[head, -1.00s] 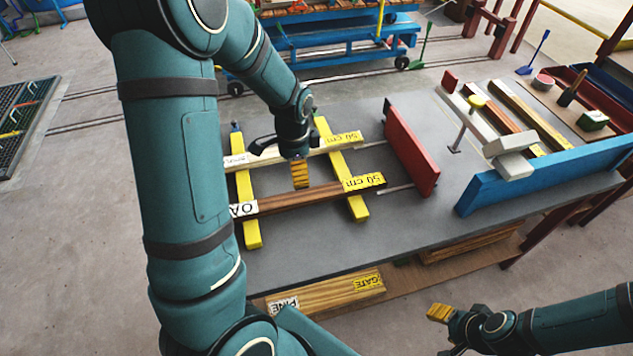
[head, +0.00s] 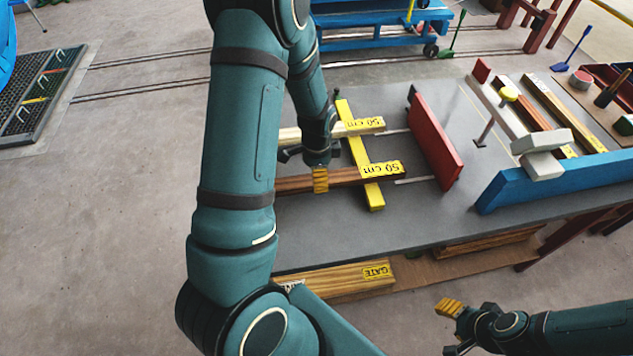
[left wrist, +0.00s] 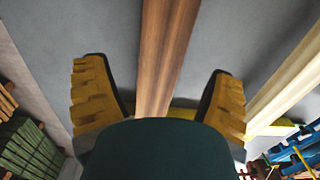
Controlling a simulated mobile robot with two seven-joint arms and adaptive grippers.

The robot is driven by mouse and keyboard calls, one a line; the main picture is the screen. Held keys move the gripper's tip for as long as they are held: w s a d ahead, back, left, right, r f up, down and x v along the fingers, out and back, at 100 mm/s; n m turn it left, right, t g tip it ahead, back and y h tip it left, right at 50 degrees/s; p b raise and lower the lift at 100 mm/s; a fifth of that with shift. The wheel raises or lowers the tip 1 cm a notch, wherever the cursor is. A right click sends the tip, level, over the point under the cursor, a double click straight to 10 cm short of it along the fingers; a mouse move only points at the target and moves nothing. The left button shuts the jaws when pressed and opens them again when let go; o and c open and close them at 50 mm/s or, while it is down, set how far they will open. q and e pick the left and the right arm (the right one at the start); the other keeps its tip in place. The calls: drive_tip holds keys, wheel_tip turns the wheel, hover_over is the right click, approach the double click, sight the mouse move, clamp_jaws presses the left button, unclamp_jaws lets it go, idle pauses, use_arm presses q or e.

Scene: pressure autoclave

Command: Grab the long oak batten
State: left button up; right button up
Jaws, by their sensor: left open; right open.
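A dark brown batten (head: 345,176) with a yellow "50 cm" label lies across a yellow crossbar (head: 358,150) on the grey table. Its left part is hidden behind my left arm. My left gripper (head: 320,180) is at this batten, fingers pointing down. In the left wrist view the batten (left wrist: 165,50) runs between the open, empty fingers of that gripper (left wrist: 160,98), with a gap on each side. A pale batten (head: 345,129), also labelled "50 cm", lies parallel behind it. My right gripper (head: 448,308) is open and empty in front of the table.
A red upright board (head: 436,140) stands right of the battens, and a blue board (head: 550,182) farther right. White blocks (head: 543,152) and more battens (head: 550,108) lie there. Timber (head: 340,282) rests on a lower shelf. Bare table lies in front of the brown batten.

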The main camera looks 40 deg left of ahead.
use_arm(q)
wheel_tip(320, 180, down, 3)
drive_tip(key=shift+f, duration=0.2)
drive_tip(key=c, duration=1.4)
drive_tip(key=shift+r, duration=0.15)
